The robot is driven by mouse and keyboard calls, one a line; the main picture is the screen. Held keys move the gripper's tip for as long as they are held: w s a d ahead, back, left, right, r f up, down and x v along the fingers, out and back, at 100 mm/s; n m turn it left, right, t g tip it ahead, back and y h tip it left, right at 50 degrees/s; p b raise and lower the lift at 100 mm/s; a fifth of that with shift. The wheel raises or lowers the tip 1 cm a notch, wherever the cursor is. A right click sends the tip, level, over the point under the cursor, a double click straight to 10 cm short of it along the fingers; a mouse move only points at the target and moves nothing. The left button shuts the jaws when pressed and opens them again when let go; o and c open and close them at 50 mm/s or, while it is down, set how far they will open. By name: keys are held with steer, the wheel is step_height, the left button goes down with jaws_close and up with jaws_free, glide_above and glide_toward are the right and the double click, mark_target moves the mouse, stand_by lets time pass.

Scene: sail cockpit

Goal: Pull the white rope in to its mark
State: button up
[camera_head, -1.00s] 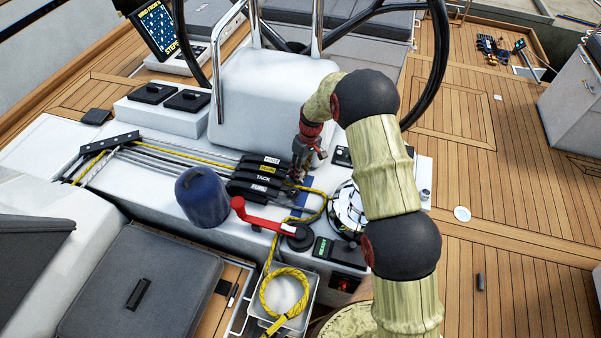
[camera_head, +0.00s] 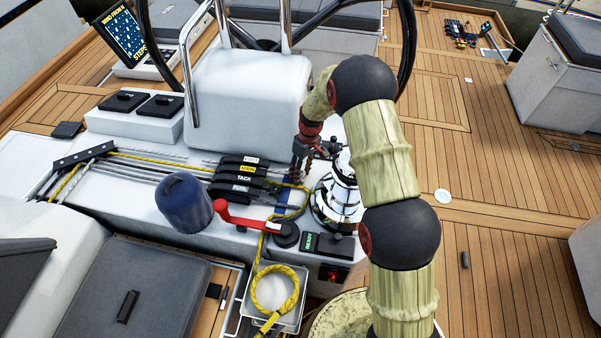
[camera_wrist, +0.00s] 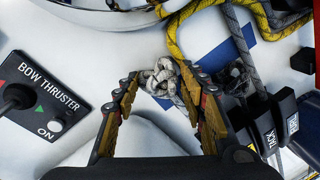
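A whitish knotted rope end (camera_wrist: 160,74) lies on the white deck in the wrist view, between and just beyond my fingertips. I cannot tell how high above it they are. My gripper (camera_head: 304,158) is open, its two fingers apart with nothing held. In the head view it hangs right of the black rope clutches (camera_head: 238,173), and the knot is too small to make out there. The clutches also show at the lower right in the wrist view (camera_wrist: 268,137). Another grey rope (camera_wrist: 248,68) runs into them. I cannot make out a mark on the white rope.
A yellow rope (camera_head: 255,250) drops into a white bin (camera_head: 298,318). A chrome winch (camera_head: 338,197) stands right of my gripper, a red handle (camera_head: 245,220) in front. A blue drum-shaped cover (camera_head: 184,204) stands to the left. A bow thruster panel (camera_wrist: 40,97) is left of my fingers.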

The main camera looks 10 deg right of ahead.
steer(key=shift+o, duration=0.7)
steer(key=shift+r, duration=0.15)
steer(key=shift+w+r, duration=0.1)
steer(key=shift+r, duration=0.25)
step_height(320, 180, up, 11)
steer(key=w+d, duration=0.1)
steer(key=shift+d, duration=0.4)
steer(key=shift+f, duration=0.1)
